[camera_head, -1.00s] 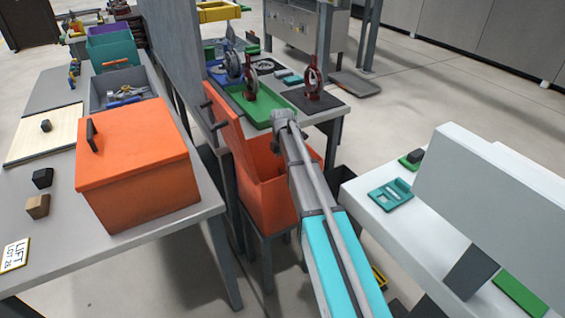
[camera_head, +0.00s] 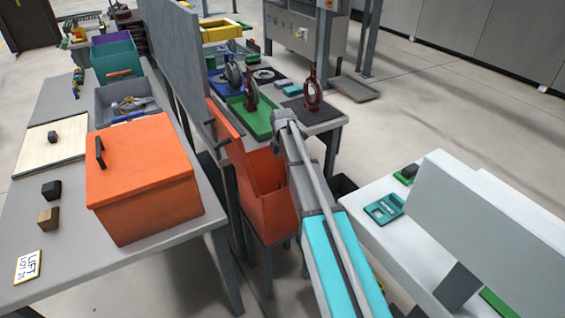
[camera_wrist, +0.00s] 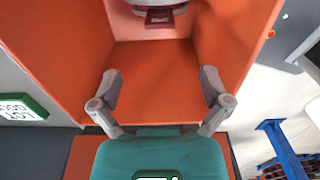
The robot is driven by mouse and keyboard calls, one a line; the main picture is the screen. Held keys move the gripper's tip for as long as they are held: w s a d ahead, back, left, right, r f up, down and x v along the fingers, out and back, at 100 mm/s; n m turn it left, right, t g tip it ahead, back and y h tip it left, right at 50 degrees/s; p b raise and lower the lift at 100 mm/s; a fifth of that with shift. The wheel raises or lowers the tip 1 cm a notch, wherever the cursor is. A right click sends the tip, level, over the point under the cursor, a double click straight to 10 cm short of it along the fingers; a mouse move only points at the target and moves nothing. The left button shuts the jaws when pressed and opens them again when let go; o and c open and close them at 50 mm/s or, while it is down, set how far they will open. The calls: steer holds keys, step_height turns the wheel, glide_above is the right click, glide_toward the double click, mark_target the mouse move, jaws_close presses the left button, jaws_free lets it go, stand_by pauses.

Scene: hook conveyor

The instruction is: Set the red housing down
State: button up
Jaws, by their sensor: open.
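Two red ring-shaped housings stand upright on the far table in the head view. One red housing (camera_head: 313,92) is on a black mat, and another red housing (camera_head: 251,96) is at the green tray. My gripper (camera_wrist: 160,90) is open, its two fingers wide apart with nothing between them. In the wrist view it faces the inside of an orange bin (camera_wrist: 155,75). A pale round part with a dark red base (camera_wrist: 160,17) shows beyond the fingers, cut off by the top edge. I cannot tell whether it is a housing. In the head view my arm hides the fingers.
The orange bin (camera_head: 268,205) stands below my arm, its raised lid at the left. A closed orange box (camera_head: 145,180) sits on the left table. A white table (camera_head: 400,240) with a slanted panel is at the right. A green-framed sign (camera_wrist: 22,107) shows in the wrist view.

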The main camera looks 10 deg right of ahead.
stand_by(0.6)
steer(key=s+a+m, duration=0.1)
steer(key=s+m, duration=2)
steer(key=s, duration=0.7)
steer(key=shift+s+a+m, duration=0.2)
steer(key=shift+s+m, duration=0.1)
